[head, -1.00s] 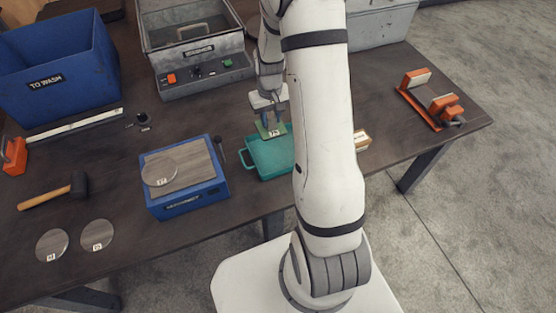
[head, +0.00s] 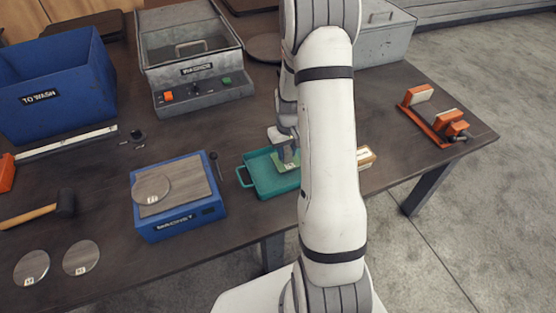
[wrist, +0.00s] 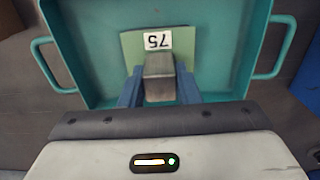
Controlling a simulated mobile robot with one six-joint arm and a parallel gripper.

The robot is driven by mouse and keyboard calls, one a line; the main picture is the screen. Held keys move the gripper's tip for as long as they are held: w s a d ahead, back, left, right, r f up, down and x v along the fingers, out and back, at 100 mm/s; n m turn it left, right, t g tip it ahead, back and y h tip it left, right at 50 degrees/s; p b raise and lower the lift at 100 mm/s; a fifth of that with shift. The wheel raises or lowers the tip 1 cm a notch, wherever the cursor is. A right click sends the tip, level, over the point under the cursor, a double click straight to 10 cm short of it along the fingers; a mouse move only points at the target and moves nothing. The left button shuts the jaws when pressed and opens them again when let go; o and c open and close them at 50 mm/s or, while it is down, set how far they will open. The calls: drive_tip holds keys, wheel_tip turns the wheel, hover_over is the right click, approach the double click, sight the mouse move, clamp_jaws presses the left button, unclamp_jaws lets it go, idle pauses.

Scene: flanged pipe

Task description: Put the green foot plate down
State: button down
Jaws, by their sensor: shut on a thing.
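The green foot plate (wrist: 182,48) carries a white label reading 75 and a grey block (wrist: 159,78) standing up from it. My gripper (wrist: 160,90) is shut on this block, with one blue finger on each side. In the wrist view the plate is over the teal tray (wrist: 85,80), within its walls. In the head view the plate (head: 289,158) is over the right part of the tray (head: 262,188), partly hidden by my arm. I cannot tell whether the plate touches the tray floor.
The blue magnet block (head: 182,222) with a round disc (head: 151,189) on it stands left of the tray. A small labelled box (head: 366,157) is just right of my arm. The washer (head: 200,95) is behind. An orange clamp (head: 440,120) lies far right.

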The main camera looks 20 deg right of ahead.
sight(286, 157)
drive_tip(key=shift+f, duration=1.6)
drive_tip(key=shift+f, duration=0.15)
drive_tip(key=c, duration=1.1)
unclamp_jaws()
